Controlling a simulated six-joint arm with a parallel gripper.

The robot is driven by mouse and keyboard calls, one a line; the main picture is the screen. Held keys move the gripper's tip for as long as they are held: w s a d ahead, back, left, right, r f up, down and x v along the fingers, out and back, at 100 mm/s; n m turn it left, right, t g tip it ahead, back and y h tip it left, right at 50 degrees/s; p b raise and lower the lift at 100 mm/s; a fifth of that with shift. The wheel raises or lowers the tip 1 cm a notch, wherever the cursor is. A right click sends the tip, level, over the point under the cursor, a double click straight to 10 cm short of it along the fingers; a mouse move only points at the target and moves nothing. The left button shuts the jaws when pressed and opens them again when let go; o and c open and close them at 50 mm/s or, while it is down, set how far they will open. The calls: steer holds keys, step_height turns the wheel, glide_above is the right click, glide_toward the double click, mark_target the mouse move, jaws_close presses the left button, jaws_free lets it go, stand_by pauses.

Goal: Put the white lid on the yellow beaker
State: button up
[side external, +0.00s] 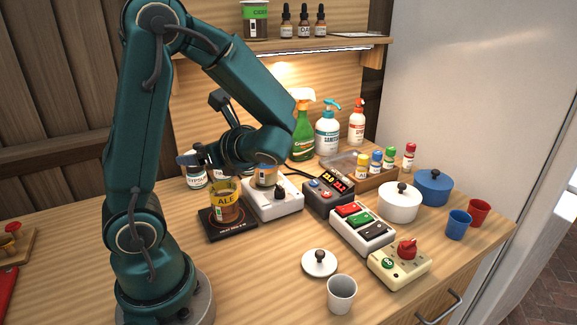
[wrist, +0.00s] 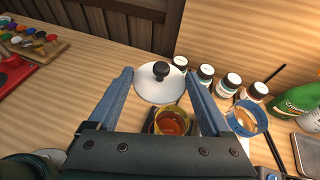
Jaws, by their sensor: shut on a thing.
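The white lid (wrist: 147,88) with its black knob shows between the two fingertips of my gripper (wrist: 157,76), which is shut on its rim. The yellow beaker (side external: 227,205), labelled ALE, stands upright and uncovered on a black plate (side external: 226,230). It also shows in the wrist view (wrist: 172,122) with amber liquid inside, in front of the held lid. In the side view my gripper (side external: 192,160) is just above and to the left of the beaker, apart from it. The held lid cannot be made out clearly there.
A blue-rimmed beaker (wrist: 246,118) stands beside the yellow one, on a white stirrer (side external: 273,205). Several small jars (wrist: 206,76) stand behind. Another white lid (side external: 320,264) with a black knob lies at the front near a white cup (side external: 341,295).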

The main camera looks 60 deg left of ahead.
steer(key=w+f, duration=0.3)
steer(key=f, duration=0.3)
steer(key=shift+w+d+f, duration=0.15)
steer(key=shift+w+d, duration=0.1)
steer(key=shift+d, duration=0.15)
steer(key=shift+f, duration=0.1)
steer(key=shift+f, duration=0.35)
steer(key=o, duration=1.1)
